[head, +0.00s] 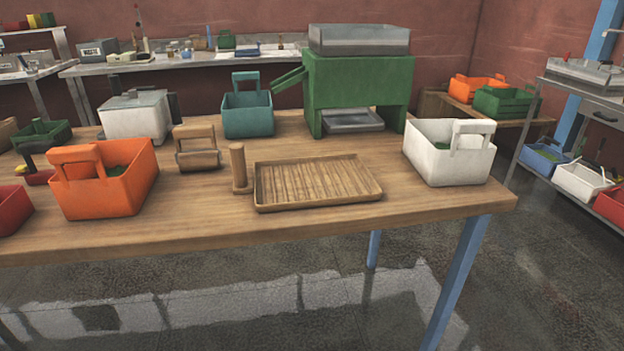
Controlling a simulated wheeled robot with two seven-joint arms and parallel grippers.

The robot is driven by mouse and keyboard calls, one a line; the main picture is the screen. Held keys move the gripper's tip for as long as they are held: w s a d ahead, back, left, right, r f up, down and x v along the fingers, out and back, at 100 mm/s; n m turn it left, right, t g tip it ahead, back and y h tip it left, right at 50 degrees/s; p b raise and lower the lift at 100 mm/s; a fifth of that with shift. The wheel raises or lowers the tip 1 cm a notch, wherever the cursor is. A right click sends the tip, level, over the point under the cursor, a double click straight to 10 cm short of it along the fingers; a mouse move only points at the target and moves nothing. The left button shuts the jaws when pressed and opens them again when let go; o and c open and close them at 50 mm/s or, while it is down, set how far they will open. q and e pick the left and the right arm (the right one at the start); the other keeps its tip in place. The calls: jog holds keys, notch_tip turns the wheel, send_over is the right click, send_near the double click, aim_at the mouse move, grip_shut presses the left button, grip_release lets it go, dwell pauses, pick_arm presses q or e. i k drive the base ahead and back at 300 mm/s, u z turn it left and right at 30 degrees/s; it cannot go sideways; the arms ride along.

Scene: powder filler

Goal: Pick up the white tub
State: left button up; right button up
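The white tub (441,166) stands upright at the right end of the wooden table, close to its right edge. It is a box with an open top, and a white handle rises at its right side. Neither of my grippers is in the head view, and nothing touches the tub.
On the wooden table (330,229), a ribbed wooden tray (318,182) lies left of the tub. A green machine (356,85) stands behind, with a teal tub (247,113) beside it. An orange tub (118,192) is at left. The front strip of the table is clear.

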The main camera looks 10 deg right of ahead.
aim_at(443, 151)
jog(key=z, duration=2.65)
jog(key=i, duration=1.6)
jog(key=u, duration=2.4)
